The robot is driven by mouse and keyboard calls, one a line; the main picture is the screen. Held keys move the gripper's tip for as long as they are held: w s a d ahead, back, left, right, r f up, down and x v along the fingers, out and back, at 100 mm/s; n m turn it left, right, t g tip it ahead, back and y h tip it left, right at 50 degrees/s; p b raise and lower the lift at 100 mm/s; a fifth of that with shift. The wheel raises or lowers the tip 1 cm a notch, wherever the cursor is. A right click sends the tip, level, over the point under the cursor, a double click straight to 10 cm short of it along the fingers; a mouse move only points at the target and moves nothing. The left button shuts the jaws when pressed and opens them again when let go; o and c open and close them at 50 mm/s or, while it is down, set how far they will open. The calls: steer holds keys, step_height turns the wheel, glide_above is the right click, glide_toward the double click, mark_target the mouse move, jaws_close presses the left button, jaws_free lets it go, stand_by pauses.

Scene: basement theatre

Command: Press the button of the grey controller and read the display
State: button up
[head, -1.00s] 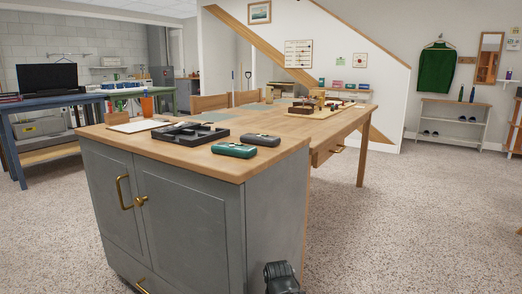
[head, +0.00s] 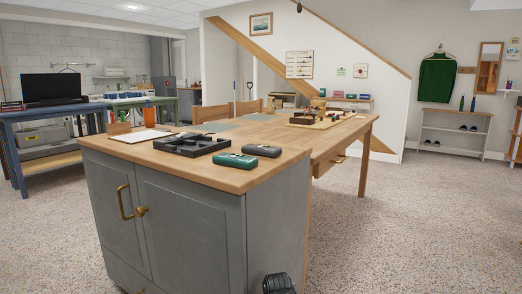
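The grey controller (head: 262,150) is a small dark grey rounded device lying on the wooden top of the grey cabinet, near its right end. A similar green device (head: 235,160) lies just in front and to its left. The button and any display reading are too small to tell. A black part at the bottom edge, seemingly my gripper (head: 278,284), is low beside the cabinet's right side, well below the top and apart from both devices. It is mostly cut off, so its fingers cannot be made out.
A black compartment tray (head: 205,148) and a white pad (head: 141,136) lie on the cabinet top (head: 203,178). A long wooden table (head: 335,143) extends behind it. Speckled floor (head: 420,225) at the right is clear. A blue bench (head: 52,113) stands at left.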

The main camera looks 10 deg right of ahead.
jaws_close()
stand_by(0.3)
stand_by(1.4)
